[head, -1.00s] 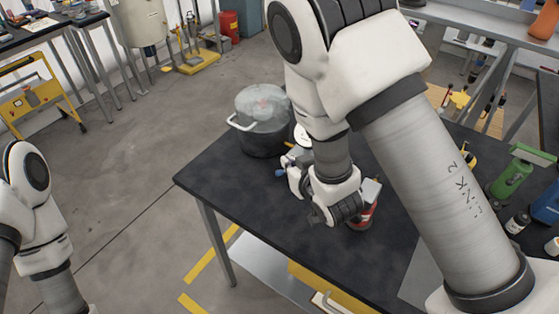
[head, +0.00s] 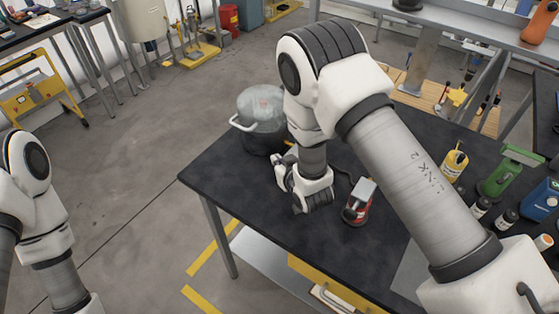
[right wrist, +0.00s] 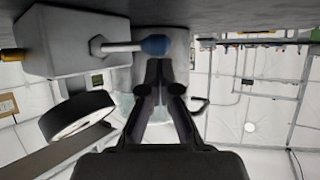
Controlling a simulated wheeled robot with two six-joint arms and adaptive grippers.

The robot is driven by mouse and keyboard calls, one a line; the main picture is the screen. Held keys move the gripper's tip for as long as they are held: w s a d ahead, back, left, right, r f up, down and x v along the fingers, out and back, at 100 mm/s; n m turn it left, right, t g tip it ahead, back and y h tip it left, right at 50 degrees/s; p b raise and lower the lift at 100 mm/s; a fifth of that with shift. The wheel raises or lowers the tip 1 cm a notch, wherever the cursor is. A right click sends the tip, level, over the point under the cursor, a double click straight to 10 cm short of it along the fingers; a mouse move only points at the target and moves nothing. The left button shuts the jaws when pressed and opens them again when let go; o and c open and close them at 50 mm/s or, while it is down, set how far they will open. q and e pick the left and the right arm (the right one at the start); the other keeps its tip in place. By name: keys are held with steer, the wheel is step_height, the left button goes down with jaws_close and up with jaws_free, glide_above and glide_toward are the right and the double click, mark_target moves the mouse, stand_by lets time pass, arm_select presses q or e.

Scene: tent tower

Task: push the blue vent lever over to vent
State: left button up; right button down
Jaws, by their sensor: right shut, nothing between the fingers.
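The blue vent lever (right wrist: 155,45) shows in the right wrist view as a metal rod with a rounded blue tip, sticking out from a hex nut on a pale block (right wrist: 70,42). My right gripper (right wrist: 163,72) is shut and empty, its fingertips close to the blue tip; whether they touch it I cannot tell. In the head view my right gripper (head: 283,172) is low over the dark table beside the pot (head: 263,125), and my wrist hides most of the valve block and lever. My left gripper is out of the picture.
A red and grey tool (head: 358,205) stands on the table (head: 240,205) right of my wrist. A round gauge (right wrist: 76,116) sits by the block in the wrist view. The table's front left is clear.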

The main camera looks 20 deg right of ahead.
steer(key=shift+s+f, duration=0.4)
steer(key=shift+s, duration=0.15)
steer(key=shift+s+d+n+y+b, duration=0.1)
steer(key=shift+s+n+y+b, duration=0.25)
steer(key=shift+n+y, duration=0.35)
steer(key=shift+s+b, duration=0.2)
steer(key=shift+b, duration=0.2)
steer(key=shift+s+d+f+b, duration=0.1)
steer(key=shift+s+d+b, duration=0.15)
steer(key=shift+s+b, duration=0.15)
steer(key=shift+s+d+b, duration=0.2)
steer(key=shift+s+b, duration=0.05)
steer(key=shift+b, duration=0.05)
steer(key=shift+s+d, duration=0.1)
steer(key=shift+s, duration=0.05)
stand_by(0.3)
